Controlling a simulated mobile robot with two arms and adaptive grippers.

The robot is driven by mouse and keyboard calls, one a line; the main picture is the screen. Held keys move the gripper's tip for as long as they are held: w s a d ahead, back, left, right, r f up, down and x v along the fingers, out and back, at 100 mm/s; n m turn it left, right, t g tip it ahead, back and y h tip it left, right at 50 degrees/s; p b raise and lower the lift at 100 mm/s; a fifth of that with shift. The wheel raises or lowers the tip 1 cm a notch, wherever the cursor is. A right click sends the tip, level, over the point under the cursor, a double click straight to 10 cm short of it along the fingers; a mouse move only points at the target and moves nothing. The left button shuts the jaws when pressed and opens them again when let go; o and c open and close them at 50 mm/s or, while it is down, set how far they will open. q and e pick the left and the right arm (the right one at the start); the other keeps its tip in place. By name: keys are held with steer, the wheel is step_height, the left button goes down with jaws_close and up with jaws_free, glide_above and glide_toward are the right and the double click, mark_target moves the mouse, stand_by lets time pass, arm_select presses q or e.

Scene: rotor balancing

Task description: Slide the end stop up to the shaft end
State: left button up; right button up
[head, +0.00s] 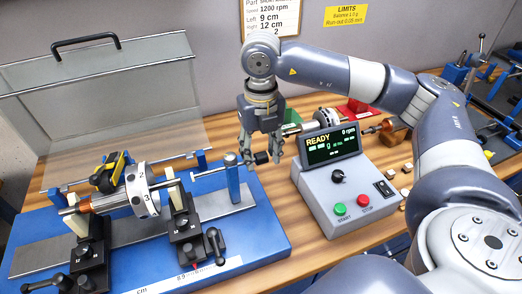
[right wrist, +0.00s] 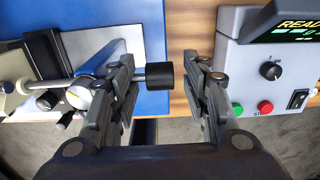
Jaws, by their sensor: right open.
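The end stop is a silver rod (head: 209,170) through the top of a blue post (head: 232,182), with a black knob (head: 261,157) on its right end. The rotor's shaft (head: 168,183) runs through a white numbered disc (head: 139,189) and points toward the rod. I cannot tell the exact gap between rod and shaft end. My right gripper (head: 262,160) points down around the knob. My left gripper is not in view.
A grey control box (head: 345,195) reading READY stands just right of the gripper. The blue balancing base (head: 262,236) has black supports with clamp levers (head: 215,243). A clear raised guard (head: 110,95) stands behind. Another rotor (head: 327,120) lies behind the box.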

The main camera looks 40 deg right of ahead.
steer(key=shift+c, duration=0.5)
jaws_close()
steer(key=shift+w+a+b, duration=0.25)
steer(key=shift+a+b, duration=0.2)
steer(key=shift+a, duration=0.75)
steer(key=shift+o, duration=0.5)
jaws_free()
steer(key=shift+d, duration=0.1)
step_height(320, 180, up, 8)
